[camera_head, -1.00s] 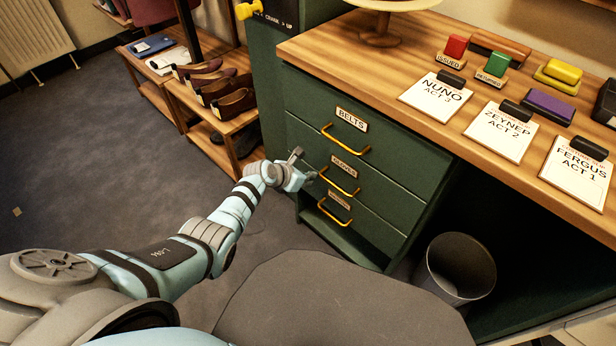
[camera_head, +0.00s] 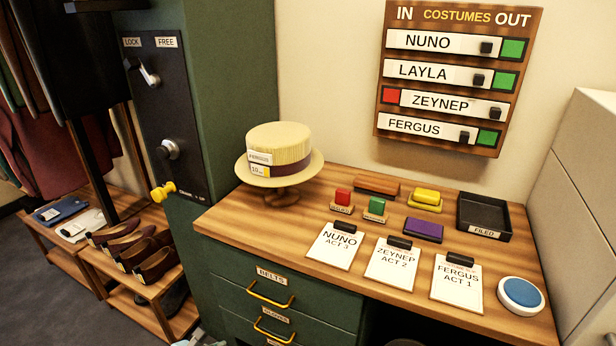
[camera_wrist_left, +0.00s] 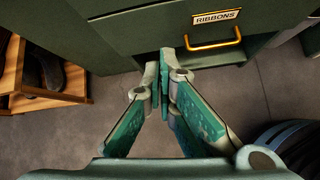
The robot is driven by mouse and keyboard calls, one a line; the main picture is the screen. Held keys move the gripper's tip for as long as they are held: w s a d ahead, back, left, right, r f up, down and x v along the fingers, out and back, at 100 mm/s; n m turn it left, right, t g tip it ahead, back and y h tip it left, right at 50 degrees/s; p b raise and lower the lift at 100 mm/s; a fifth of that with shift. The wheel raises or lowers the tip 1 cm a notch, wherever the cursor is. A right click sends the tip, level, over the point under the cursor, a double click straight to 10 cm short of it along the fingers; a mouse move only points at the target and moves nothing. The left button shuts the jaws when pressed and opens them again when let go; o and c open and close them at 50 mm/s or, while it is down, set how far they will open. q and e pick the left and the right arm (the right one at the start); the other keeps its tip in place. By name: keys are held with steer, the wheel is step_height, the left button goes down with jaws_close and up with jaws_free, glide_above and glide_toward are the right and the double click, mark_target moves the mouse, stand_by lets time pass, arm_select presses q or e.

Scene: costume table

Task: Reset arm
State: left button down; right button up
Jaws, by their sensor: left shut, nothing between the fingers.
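My left gripper (camera_wrist_left: 165,75) fills the middle of the left wrist view. Its two fingers are together with nothing between them. The fingertips point at the green cabinet front, below and left of the yellow handle (camera_wrist_left: 216,44) of the drawer labelled RIBBONS (camera_wrist_left: 217,18). They look apart from the handle. In the head view only a small piece of the left arm's end shows at the bottom edge, left of the GLOVES drawer; the rest is out of frame. My right gripper is in neither view.
The wooden desk (camera_head: 330,255) holds a hat (camera_head: 279,150) on a stand, stamps, clipped cards, a black FILED tray (camera_head: 483,216) and a blue button (camera_head: 521,294). A shoe rack (camera_head: 150,290) stands at the left. Open floor (camera_wrist_left: 110,110) lies under the gripper.

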arm_select(q)
steer(key=s+a+f+m+g+y+p, duration=0.25)
steer(key=s+f+m, duration=0.25)
steer(key=s+m, duration=0.55)
steer(key=s+a+f+m+g+y+p, duration=0.1)
steer(key=s+a+f+m+y+p, duration=0.15)
steer(key=s+f+m, duration=0.8)
steer(key=s+d+r+m+g+p, duration=0.1)
steer(key=s+m, duration=0.2)
steer(key=s, duration=0.4)
steer(key=s+d+r+m+g+p, duration=0.1)
steer(key=s+d+m+p, duration=0.1)
steer(key=s, duration=0.6)
steer(key=s+d+r+m+g+h+p, duration=0.1)
steer(key=s+d+m+p, duration=0.1)
steer(key=s, duration=0.6)
steer(key=shift+m+g, duration=0.35)
steer(key=shift+m, duration=0.55)
